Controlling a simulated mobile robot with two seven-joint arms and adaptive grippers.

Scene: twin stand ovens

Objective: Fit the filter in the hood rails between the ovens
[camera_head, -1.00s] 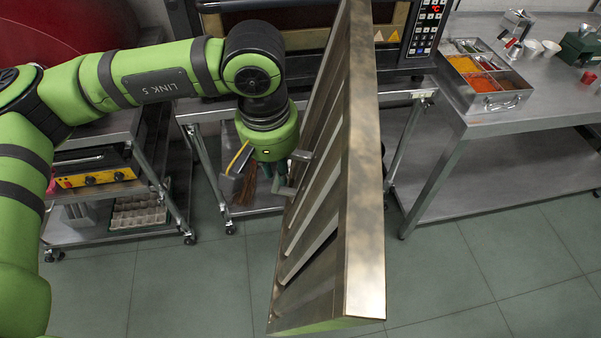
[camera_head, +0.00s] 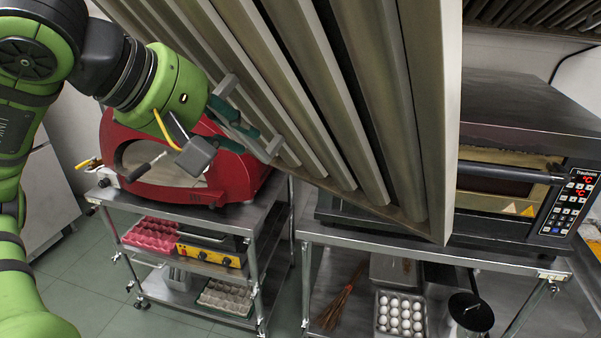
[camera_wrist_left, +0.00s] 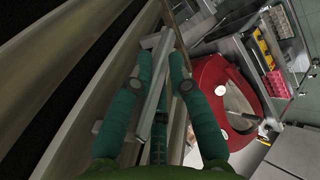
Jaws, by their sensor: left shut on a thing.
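The filter (camera_head: 433,110) is a large metal panel with slanted slats and a pale frame. It is held up in the middle of the head view, tilted, and its top runs out of the picture. My left gripper (camera_head: 240,122) is at its lower left side, shut on the filter's handle. The left wrist view shows the green fingers (camera_wrist_left: 163,68) around the handle bar (camera_wrist_left: 153,95), close to the slats. A slatted hood part (camera_head: 535,12) shows at the top right, apart from the filter; its rails cannot be made out. My right gripper is not in view.
A red oven (camera_head: 240,178) stands on a steel cart at left, a dark oven (camera_head: 520,125) with a control panel on a stand at right. The filter hides part of the space between them. An egg tray (camera_head: 400,314) and a dark bin (camera_head: 470,312) sit low.

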